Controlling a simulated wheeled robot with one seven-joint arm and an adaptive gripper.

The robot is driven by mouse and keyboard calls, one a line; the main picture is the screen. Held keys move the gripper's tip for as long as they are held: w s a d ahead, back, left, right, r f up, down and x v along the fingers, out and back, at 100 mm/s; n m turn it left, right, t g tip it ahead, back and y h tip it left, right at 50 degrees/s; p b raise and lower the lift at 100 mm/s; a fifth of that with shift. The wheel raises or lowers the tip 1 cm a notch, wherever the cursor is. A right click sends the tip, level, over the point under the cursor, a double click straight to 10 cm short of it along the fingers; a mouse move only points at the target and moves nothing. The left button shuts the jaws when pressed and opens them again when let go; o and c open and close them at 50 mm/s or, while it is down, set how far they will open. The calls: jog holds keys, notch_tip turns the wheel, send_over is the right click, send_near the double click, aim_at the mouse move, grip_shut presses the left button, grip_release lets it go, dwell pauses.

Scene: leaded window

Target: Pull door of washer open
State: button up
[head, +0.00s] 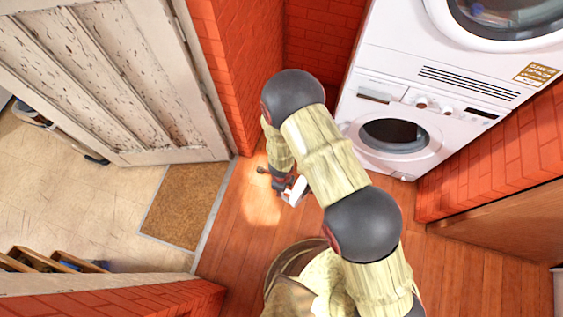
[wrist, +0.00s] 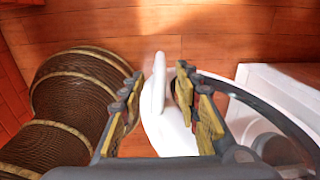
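The washer (head: 372,112) is the lower of two stacked white machines in the head view, with a dark round opening in its front. A white piece (head: 297,190) shows left of my arm, away from the machine's front; it appears to be the edge of the washer door, swung out. My arm hides most of the door. In the wrist view, the pale door edge or handle (wrist: 158,85) stands between the fingers of my gripper (wrist: 156,92), with the dark glass to the right. The fingers are apart, with a visible gap on the left side. My gripper also shows in the head view (head: 280,182).
A second machine (head: 480,62) sits above the washer. Red brick walls (head: 235,60) stand behind and to the right. A worn white door (head: 110,75) and a brown mat (head: 186,205) are at left. Wooden floor (head: 465,265) is clear at lower right.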

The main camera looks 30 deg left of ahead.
jog(key=shift+r, duration=1.8)
